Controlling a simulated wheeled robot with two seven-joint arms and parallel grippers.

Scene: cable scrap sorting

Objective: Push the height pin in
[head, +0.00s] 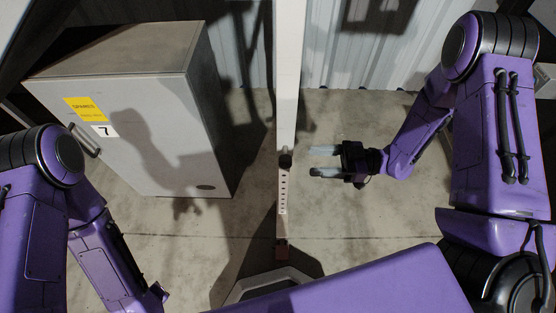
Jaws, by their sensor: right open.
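The height pin (285,160) looks like a small dark knob on the pale upright post (288,80), at the top of a row of holes (283,190). How deep it sits in the post cannot be told. My right gripper (313,161) is open and empty, just right of the post. Its two pale fingers point left toward the pin, one above and one below its level in the picture, with a small gap between fingertips and pin. My left arm comes in at the lower left; its gripper is out of view.
A grey cabinet (145,150) with a yellow label and the number 7 stands left of the post. A grey, angular-rimmed object (270,283) is at the post's foot, partly hidden by my body. Bare concrete floor (350,210) lies around the post. A corrugated wall is behind.

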